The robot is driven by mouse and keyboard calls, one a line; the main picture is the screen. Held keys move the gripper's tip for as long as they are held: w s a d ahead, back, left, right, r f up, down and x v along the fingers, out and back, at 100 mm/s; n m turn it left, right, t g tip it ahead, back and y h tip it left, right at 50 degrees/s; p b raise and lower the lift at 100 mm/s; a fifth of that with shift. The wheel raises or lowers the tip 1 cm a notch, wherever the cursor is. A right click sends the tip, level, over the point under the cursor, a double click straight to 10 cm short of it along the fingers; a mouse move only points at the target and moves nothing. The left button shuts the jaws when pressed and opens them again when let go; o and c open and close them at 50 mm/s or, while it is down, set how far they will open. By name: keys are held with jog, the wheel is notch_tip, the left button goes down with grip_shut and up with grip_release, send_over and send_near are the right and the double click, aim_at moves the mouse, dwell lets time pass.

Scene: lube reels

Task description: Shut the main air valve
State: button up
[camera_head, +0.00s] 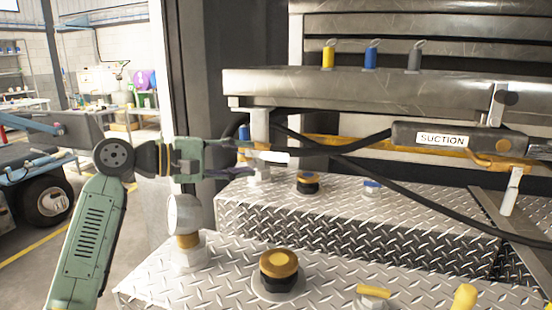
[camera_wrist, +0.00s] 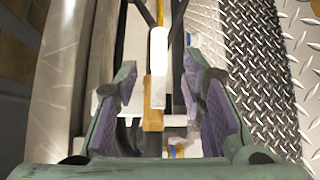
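My gripper (camera_head: 254,160) is open, reaching in from the left below the metal shelf. The wrist view shows its purple-padded fingers (camera_wrist: 160,90) spread wide. A white lever handle (camera_wrist: 158,52), which looks like the main air valve's handle, stands between and beyond the fingertips, touching neither visibly. Below it in that view is an orange-yellow fitting (camera_wrist: 152,120). In the head view the white handle (camera_head: 274,157) lies about level at the fingertips. No label on the valve is readable, and its body is partly hidden by my gripper.
A dark hose reel handle marked SUCTION (camera_head: 442,140) lies to the right, with black hoses (camera_head: 400,188) crossing. Below is a diamond-plate deck (camera_head: 330,225) with a yellow-capped fitting (camera_head: 279,265) and a white gauge-like part (camera_head: 184,213). The metal shelf (camera_head: 400,90) is close above.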

aim_at(271, 157)
jog(key=p+x, duration=0.2)
jog(key=x, duration=0.6)
jog(key=shift+d, duration=0.2)
jog(key=shift+c, duration=0.6)
grip_shut()
